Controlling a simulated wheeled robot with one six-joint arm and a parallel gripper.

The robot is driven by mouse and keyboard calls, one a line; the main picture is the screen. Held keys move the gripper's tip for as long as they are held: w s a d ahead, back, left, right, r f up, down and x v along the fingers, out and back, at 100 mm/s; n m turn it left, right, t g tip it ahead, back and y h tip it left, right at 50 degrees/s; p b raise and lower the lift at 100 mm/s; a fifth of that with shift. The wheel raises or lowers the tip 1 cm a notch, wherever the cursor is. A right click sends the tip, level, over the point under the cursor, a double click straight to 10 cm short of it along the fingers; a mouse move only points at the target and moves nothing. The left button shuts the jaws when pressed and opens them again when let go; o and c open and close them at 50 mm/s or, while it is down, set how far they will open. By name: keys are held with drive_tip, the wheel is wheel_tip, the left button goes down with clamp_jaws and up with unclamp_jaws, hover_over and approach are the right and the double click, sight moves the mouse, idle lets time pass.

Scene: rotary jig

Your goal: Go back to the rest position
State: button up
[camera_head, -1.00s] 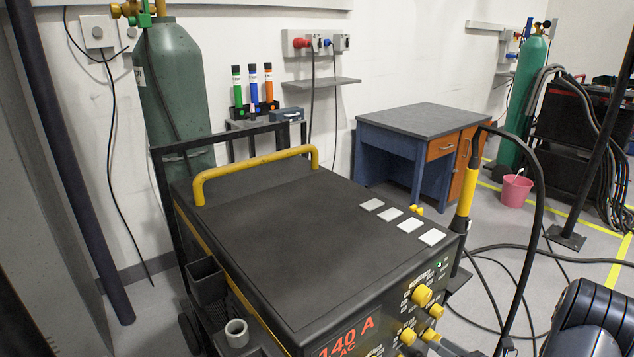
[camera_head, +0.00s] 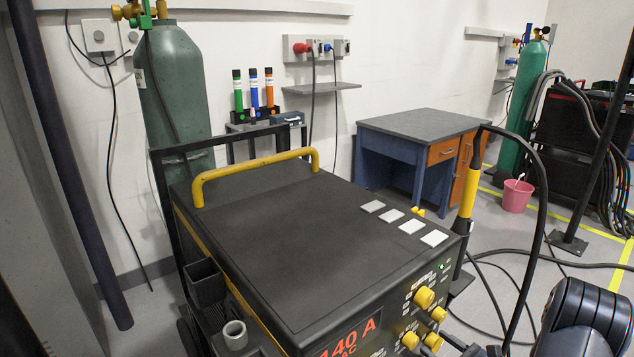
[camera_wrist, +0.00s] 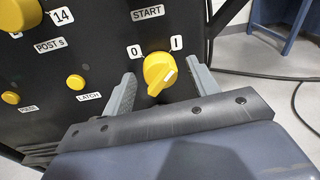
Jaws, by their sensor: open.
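In the wrist view, my gripper (camera_wrist: 160,70) is open, with its two grey fingers apart. The yellow START knob (camera_wrist: 157,72) shows between the fingertips, with 0 at its left and I at its right. I cannot tell whether a finger touches it. The knob sits on the dark front panel of the welding machine (camera_head: 290,220), which stands in the foreground of the head view. My black arm (camera_head: 585,320) shows at the lower right there; the gripper itself is not clear in that view.
Other yellow knobs (camera_wrist: 76,82) lie left of the START knob. A torch with a yellow handle (camera_head: 467,190) and its black cable rise at the machine's right corner. A blue desk (camera_head: 390,160), a pink bucket (camera_head: 517,196) and a green cylinder (camera_head: 175,95) stand farther back.

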drive_tip(key=n, duration=0.4)
drive_tip(key=shift+n+t, duration=0.4)
drive_tip(key=n+p, duration=0.1)
drive_tip(key=n, duration=0.3)
drive_tip(key=shift+n, duration=0.4)
drive_tip(key=shift+s+d+f+t, duration=0.15)
drive_tip(key=shift+s+d+t, duration=0.2)
drive_tip(key=shift+s, duration=0.2)
drive_tip(key=shift+s+d, duration=0.15)
drive_tip(key=shift+s, duration=0.2)
